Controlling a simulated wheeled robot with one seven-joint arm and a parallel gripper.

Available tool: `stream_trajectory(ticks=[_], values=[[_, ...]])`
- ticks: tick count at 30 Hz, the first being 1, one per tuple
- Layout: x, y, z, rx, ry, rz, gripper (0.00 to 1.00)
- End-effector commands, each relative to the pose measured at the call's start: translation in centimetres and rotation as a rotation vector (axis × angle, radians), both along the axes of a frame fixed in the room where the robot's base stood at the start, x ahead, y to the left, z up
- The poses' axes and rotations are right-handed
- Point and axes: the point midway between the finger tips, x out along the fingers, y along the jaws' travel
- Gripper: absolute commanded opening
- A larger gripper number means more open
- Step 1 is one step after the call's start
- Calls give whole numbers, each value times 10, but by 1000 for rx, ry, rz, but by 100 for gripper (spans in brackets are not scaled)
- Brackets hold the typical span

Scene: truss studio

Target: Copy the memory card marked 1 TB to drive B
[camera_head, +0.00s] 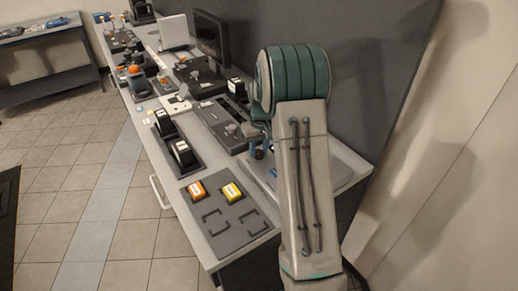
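No marking can be read at this size, so I cannot tell which item is the 1 TB memory card or which device is drive B. An orange block with a pale label (196,191) and a yellow block with a pale label (232,191) lie side by side on a grey mat (240,233) at the desk's near end. Two black upright devices with white tops, one nearer (183,155) and one farther (163,124), stand along the left edge. My arm rises at the right and covers part of the desk; my gripper cannot be made out.
The long desk (222,254) runs away to the upper left, crowded with dark consoles (235,127), a monitor (212,40) and a white laptop-like panel (174,31). The mat's front part, with two dark bracket outlines, is empty.

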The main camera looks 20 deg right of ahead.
Motion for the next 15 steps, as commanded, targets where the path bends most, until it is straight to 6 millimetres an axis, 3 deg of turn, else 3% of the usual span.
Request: stream_trajectory(ticks=[8,15], values=[[0,0,0,0,0,-39,7],[0,1,-1,1,0,-176,7]])
